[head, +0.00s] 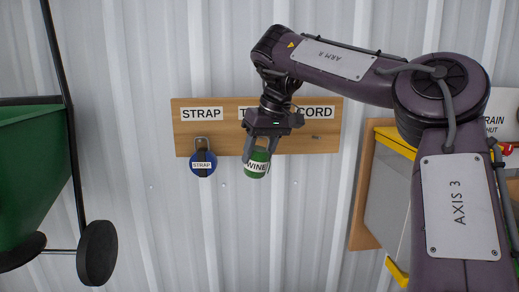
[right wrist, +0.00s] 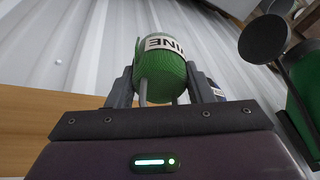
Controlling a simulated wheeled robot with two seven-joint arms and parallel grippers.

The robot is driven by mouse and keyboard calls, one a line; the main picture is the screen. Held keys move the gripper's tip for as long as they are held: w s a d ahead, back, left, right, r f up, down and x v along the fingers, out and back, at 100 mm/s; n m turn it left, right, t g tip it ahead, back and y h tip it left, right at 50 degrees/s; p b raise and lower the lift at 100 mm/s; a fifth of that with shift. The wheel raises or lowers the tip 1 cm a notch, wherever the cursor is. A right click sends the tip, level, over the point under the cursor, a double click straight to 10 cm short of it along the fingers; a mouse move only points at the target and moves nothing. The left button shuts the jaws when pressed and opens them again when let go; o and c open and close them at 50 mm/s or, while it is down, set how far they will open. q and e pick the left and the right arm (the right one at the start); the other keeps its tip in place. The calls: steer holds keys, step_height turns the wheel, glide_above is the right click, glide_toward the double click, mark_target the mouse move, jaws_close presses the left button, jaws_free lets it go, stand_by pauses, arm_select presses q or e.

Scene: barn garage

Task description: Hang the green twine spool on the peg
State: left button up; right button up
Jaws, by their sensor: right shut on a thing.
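The green twine spool (head: 257,168) hangs below my right gripper (head: 261,150) in the head view, its white label partly covered by a finger. My right gripper is shut on it, in front of the board's middle. In the right wrist view the spool (right wrist: 163,78) sits between the fingers, with grey bars below it that look like its hanger. The wooden peg board (head: 226,141) carries labels for strap, a mostly covered middle one, and cord. The middle peg is hidden behind my gripper, so I cannot tell whether the spool touches it. My left gripper is out of view.
A blue strap spool (head: 203,163) hangs by a metal loop under the strap label, left of my gripper. A green wheelbarrow (head: 33,165) stands at the left. A yellow-edged grey cabinet (head: 388,205) is at the right. The wall below the board is clear.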

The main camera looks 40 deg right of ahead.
steer(key=shift+w+d+f+p, duration=0.1)
steer(key=shift+w+d+p, duration=1.4)
steer(key=shift+w+p, duration=0.35)
steer(key=shift+w+d+f, duration=0.1)
steer(key=shift+d+f, duration=0.05)
steer(key=shift+f, duration=0.15)
steer(key=shift+f, duration=0.2)
steer(key=o, duration=1.1)
steer(key=shift+r, duration=0.1)
